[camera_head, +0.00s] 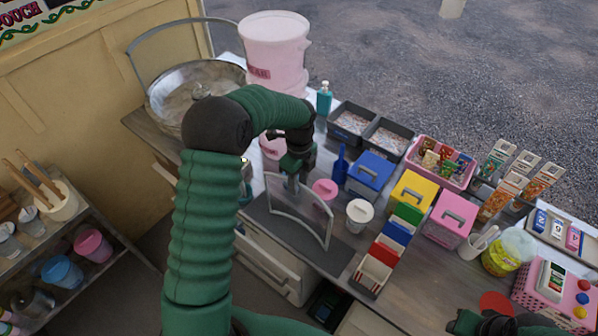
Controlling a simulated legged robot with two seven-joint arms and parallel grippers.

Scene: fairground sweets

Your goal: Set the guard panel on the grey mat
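The guard panel (311,226) is a clear, curved sheet with a pale frame. It stands upright, slightly slanted, over the dark grey mat (262,222) near the counter's front edge. My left gripper (293,182) points down at the panel's upper left part and appears shut on its top edge. I cannot tell whether the panel's lower edge touches the mat. My green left arm crosses the view and hides part of the counter. My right gripper (488,322) is at the lower right edge, dark and partly cut off; its fingers are unclear.
A pink lidded tub (324,190) and a white cup (359,215) stand close right of the panel. Blue (369,174), yellow (412,192) and pink (449,221) boxes stand farther right. A metal pan (180,88) is behind my arm. A shelf (105,262) is at left.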

